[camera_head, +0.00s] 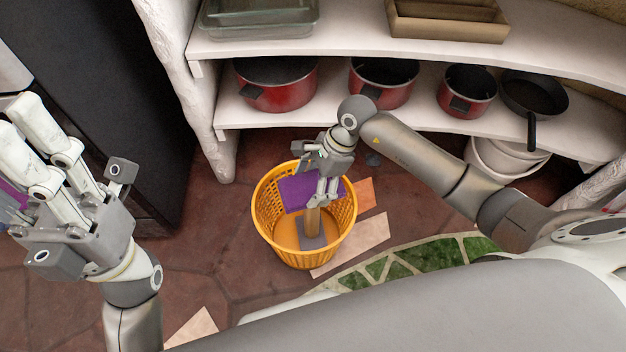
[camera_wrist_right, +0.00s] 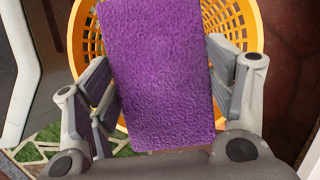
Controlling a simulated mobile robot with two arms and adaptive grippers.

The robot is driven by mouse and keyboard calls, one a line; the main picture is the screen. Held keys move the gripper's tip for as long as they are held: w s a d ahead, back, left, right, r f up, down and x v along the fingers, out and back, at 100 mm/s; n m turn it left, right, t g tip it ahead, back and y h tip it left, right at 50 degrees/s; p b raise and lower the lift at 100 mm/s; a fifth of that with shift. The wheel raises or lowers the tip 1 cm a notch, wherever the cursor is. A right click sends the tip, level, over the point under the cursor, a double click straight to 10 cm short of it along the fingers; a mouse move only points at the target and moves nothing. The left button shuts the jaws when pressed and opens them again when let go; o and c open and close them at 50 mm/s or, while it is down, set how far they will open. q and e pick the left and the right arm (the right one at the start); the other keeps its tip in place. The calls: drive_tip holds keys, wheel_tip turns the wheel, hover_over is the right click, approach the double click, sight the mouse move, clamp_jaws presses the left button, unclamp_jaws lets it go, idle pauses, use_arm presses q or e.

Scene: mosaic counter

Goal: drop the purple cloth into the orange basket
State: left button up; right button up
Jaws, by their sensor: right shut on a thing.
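The purple cloth (camera_head: 298,192) is a flat, fuzzy rectangle held over the opening of the orange basket (camera_head: 342,232). My right gripper (camera_head: 326,190) is shut on the cloth above the basket. In the right wrist view the cloth (camera_wrist_right: 160,75) lies between the fingers, with the basket rim (camera_wrist_right: 248,22) behind it. The cloth hides part of the basket's inside. A thing with a brown handle (camera_head: 312,222) and a grey flat end shows within the basket. My left gripper (camera_head: 75,150) is at the left, fingers spread and empty, far from the basket.
The basket stands on a dark red tiled floor. White shelves behind hold red pots (camera_head: 276,84), a black pan (camera_head: 534,95) and a glass dish (camera_head: 260,17). A white post (camera_head: 205,130) and a dark cabinet stand left. A green mosaic patch (camera_head: 420,262) lies right.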

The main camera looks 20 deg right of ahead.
drive_tip(key=shift+f, duration=0.15)
drive_tip(key=o, duration=1.1)
drive_tip(key=v, duration=1.2)
